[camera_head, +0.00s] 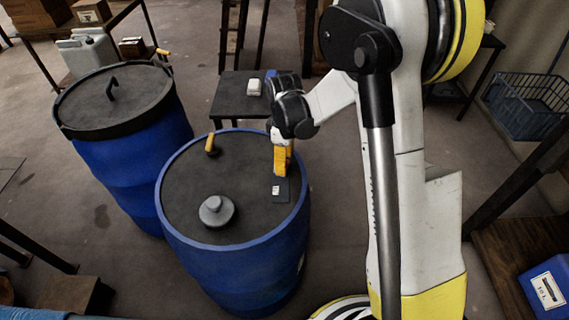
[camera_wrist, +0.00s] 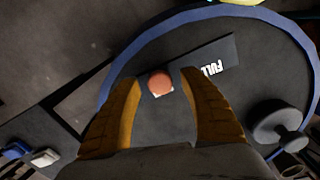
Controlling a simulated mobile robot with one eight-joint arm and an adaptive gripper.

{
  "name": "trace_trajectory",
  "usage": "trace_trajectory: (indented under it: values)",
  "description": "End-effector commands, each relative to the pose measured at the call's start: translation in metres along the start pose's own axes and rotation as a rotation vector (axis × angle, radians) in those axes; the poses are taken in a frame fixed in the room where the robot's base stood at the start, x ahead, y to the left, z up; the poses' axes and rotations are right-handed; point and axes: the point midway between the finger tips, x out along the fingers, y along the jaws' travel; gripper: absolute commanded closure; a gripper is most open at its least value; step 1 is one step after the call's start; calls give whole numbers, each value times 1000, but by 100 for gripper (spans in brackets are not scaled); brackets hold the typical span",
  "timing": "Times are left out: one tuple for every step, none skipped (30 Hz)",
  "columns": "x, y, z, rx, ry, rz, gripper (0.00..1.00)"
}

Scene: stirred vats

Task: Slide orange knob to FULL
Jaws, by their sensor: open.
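The orange knob (camera_wrist: 160,83) shows in the wrist view as a round ball on a dark slide plate (camera_wrist: 195,67) on the vat lid. White letters reading FULL (camera_wrist: 213,68) are on the plate, to the right of the knob. My gripper (camera_wrist: 158,88) is open, with its yellow fingers on either side of the knob; I cannot tell whether they touch it. In the head view my gripper (camera_head: 283,168) points down at the lid of the near blue vat (camera_head: 235,255), beside the plate (camera_head: 281,190). The knob is hidden there behind my fingers.
A grey knobbed cap (camera_head: 216,210) and a yellow-handled lever (camera_head: 210,142) stand on the same lid. A second blue vat (camera_head: 135,140) with a dark lid is at left. A small dark table (camera_head: 232,95) stands behind. A blue basket (camera_head: 527,105) is at right.

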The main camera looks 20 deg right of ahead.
Motion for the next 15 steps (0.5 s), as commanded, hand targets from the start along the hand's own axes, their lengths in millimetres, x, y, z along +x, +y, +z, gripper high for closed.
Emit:
trace_trajectory:
  values:
    - [1,0,0,0,0,0,49]
    - [1,0,0,0,0,0,49]
    - [1,0,0,0,0,0,49]
    - [0,0,0,0,0,0,49]
    - [0,0,0,0,0,0,49]
    - [0,0,0,0,0,0,49]
    - [0,0,0,0,0,0,49]
    - [0,0,0,0,0,0,56]
    - [0,0,0,0,0,0,69]
    - [0,0,0,0,0,0,78]
    - [0,0,0,0,0,0,87]
    - [0,0,0,0,0,0,99]
    - [0,0,0,0,0,0,100]
    - [0,0,0,0,0,0,100]
    - [0,0,0,0,0,0,100]
